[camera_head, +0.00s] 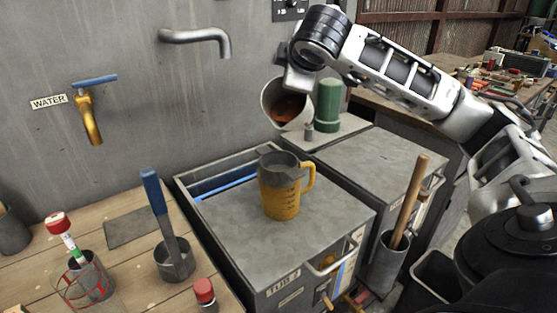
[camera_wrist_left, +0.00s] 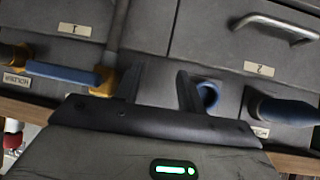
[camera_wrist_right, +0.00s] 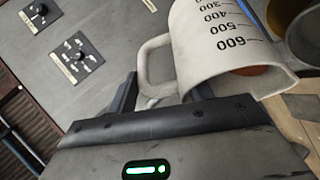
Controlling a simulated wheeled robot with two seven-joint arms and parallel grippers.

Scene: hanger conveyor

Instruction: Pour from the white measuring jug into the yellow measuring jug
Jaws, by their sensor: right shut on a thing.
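The white measuring jug (camera_head: 284,99) is in the air, tilted with its mouth toward the front, above and slightly behind the yellow measuring jug. Orange-brown contents show inside it. My right gripper (camera_wrist_right: 160,92) is shut on its handle; the jug's printed scale shows in the right wrist view (camera_wrist_right: 215,45). The yellow measuring jug (camera_head: 280,198) stands upright on the grey tub lid, handle to the right. No stream between the jugs is visible. My left gripper (camera_wrist_left: 158,88) is open and empty, facing drawer fronts; it is not in the head view.
The grey tub lid (camera_head: 235,230) has free room around the yellow jug. A green cylinder (camera_head: 328,104) stands behind. A grey pot with a wooden handle (camera_head: 388,268) is at right. A blue-handled tool in a cup (camera_head: 175,259) and red-capped items (camera_head: 204,291) are at left.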

